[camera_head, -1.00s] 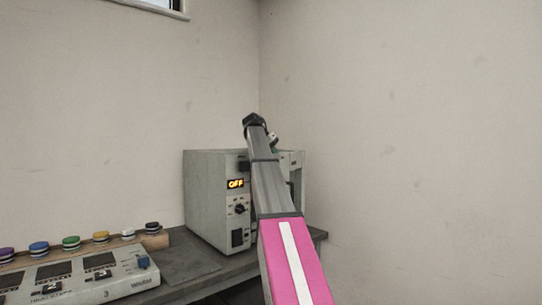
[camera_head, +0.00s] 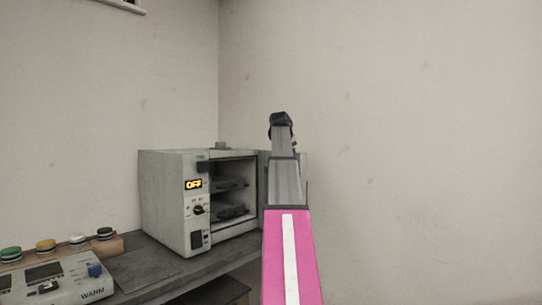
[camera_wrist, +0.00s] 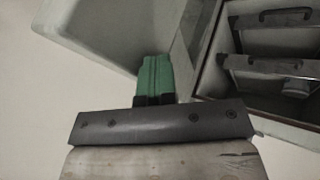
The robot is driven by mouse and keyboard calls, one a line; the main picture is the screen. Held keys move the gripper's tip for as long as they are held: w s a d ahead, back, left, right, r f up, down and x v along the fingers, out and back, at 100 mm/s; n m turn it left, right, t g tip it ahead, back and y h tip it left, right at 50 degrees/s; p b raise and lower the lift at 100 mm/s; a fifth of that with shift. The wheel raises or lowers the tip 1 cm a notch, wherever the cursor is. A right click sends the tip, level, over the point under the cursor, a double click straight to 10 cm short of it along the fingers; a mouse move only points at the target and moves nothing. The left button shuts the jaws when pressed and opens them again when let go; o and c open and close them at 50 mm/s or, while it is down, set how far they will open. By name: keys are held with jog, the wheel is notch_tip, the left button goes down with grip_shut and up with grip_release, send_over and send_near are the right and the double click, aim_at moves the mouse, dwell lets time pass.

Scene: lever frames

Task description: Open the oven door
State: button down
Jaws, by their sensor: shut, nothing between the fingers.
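The grey oven (camera_head: 175,200) stands on the bench, its display reading OFF. Its front is open, with dark racks visible inside; they also show at the right of the wrist view (camera_wrist: 275,65). The oven door (camera_head: 303,170) is swung out to the right, mostly hidden behind my arm. In the wrist view the door appears to be the pale panel (camera_wrist: 100,30) at upper left. My gripper (camera_wrist: 154,72), with green fingers, is shut and empty, near the door and beside the oven opening. Whether it touches the door I cannot tell. In the head view my arm hides the fingers.
A control panel (camera_head: 60,285) lies at lower left, with several coloured round pieces on a wooden strip (camera_head: 122,240) behind it. The bench (camera_head: 150,262) is bare in front of the oven. Walls stand behind and at the right.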

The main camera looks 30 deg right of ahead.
jog(key=shift+n+t+y, duration=0.3)
jog(key=shift+n, duration=0.4)
jog(key=d, duration=0.4)
jog(key=shift+d, duration=0.3)
jog(key=shift+w+d, duration=0.15)
jog(key=shift+d, duration=0.9)
jog(key=shift+r, duration=0.1)
